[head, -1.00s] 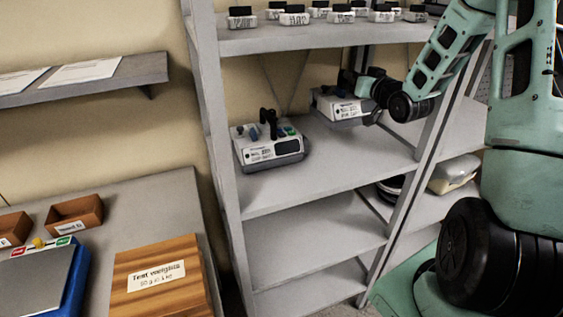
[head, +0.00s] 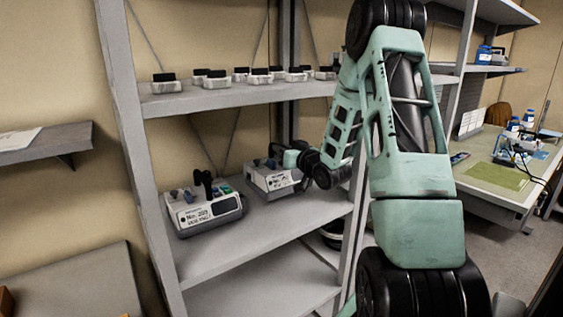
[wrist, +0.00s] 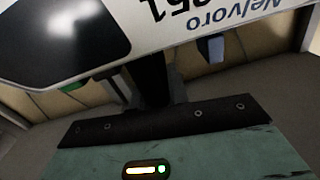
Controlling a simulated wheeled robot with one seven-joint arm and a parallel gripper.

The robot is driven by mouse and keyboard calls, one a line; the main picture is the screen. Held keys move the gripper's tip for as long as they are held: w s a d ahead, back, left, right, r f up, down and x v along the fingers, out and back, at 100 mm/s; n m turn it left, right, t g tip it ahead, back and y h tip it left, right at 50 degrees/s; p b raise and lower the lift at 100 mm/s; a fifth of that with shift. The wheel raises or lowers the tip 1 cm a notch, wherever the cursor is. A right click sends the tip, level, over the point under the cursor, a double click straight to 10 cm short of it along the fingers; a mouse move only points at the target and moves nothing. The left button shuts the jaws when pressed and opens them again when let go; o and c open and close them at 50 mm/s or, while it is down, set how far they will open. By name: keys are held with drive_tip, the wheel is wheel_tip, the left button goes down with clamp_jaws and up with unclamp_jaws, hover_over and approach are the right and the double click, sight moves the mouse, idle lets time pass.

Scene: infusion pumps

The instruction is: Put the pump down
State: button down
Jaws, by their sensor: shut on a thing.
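The pump (head: 270,182) is a white and grey box behind and to the right of a second pump on the middle shelf (head: 255,232). My gripper (head: 280,160) is shut on it, with the arm coming in from the right. In the wrist view the pump (wrist: 190,28) fills the top, with its dark screen and the upside-down name "Nelvoro". The dark gripper parts (wrist: 150,85) reach up to it, but the grip itself is partly hidden. The pump's underside is at or just above the shelf; I cannot tell whether it touches.
The second pump (head: 205,212) stands at the shelf's left, close beside the held one. The shelf's front is bare. Several small devices line the upper shelf (head: 215,99). A shelf post (head: 352,225) stands near my arm. A workbench (head: 500,180) is at the right.

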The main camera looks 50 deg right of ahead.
drive_tip(key=shift+f, duration=1.75)
drive_tip(key=c, duration=1.4)
unclamp_jaws()
drive_tip(key=shift+f, duration=0.15)
drive_tip(key=shift+o, duration=0.2)
drive_tip(key=shift+s, duration=0.1)
drive_tip(key=p+v, duration=0.1)
drive_tip(key=v, duration=1.1)
